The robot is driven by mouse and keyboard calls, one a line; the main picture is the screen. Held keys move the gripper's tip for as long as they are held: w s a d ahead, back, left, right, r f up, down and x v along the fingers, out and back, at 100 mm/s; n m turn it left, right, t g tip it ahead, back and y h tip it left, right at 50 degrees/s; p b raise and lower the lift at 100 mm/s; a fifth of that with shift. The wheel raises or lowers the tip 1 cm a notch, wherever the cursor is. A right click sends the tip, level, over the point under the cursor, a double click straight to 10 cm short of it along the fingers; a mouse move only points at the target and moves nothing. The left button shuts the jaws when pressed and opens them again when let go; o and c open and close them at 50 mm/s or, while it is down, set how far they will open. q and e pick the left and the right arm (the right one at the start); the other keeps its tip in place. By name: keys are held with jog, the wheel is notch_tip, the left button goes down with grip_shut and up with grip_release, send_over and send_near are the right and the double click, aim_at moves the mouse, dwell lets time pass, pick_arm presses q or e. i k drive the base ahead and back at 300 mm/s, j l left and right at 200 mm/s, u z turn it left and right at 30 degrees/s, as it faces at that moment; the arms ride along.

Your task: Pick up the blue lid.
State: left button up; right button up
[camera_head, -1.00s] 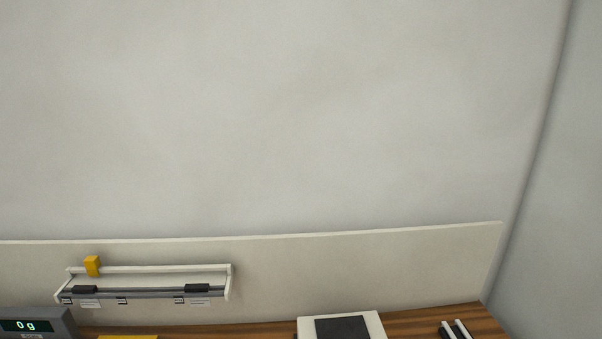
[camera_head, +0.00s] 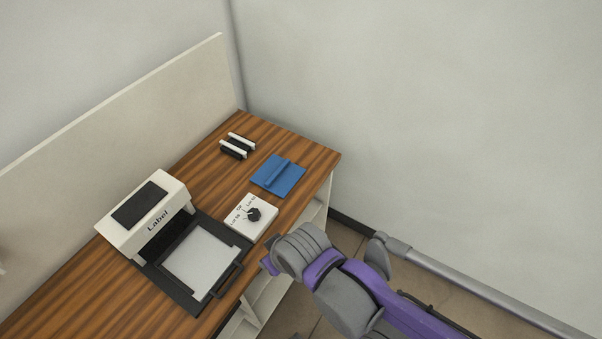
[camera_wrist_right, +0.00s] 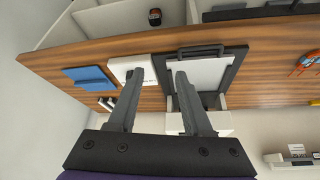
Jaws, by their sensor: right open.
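The blue lid (camera_head: 278,175) lies flat on the wooden table near its far right corner in the head view. It is a square plate with a raised bar handle across it. It also shows at the left in the right wrist view (camera_wrist_right: 88,78). My right gripper (camera_wrist_right: 158,75) is open and empty in the wrist view, with the lid off to the left of its fingers. In the head view my right arm comes in from the lower right, beside the table's front edge. Its fingers are hard to make out there. My left gripper is not in view.
A white label machine (camera_head: 142,212) with a dark tray stands left of the lid. A white dial box (camera_head: 250,216) sits between them. Two black-and-white pieces (camera_head: 237,146) lie behind the lid. A low panel (camera_head: 130,110) runs along the back. Shelves are under the table (camera_head: 325,157).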

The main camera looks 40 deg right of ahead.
aim_at(277, 175)
jog(key=z, duration=1.25)
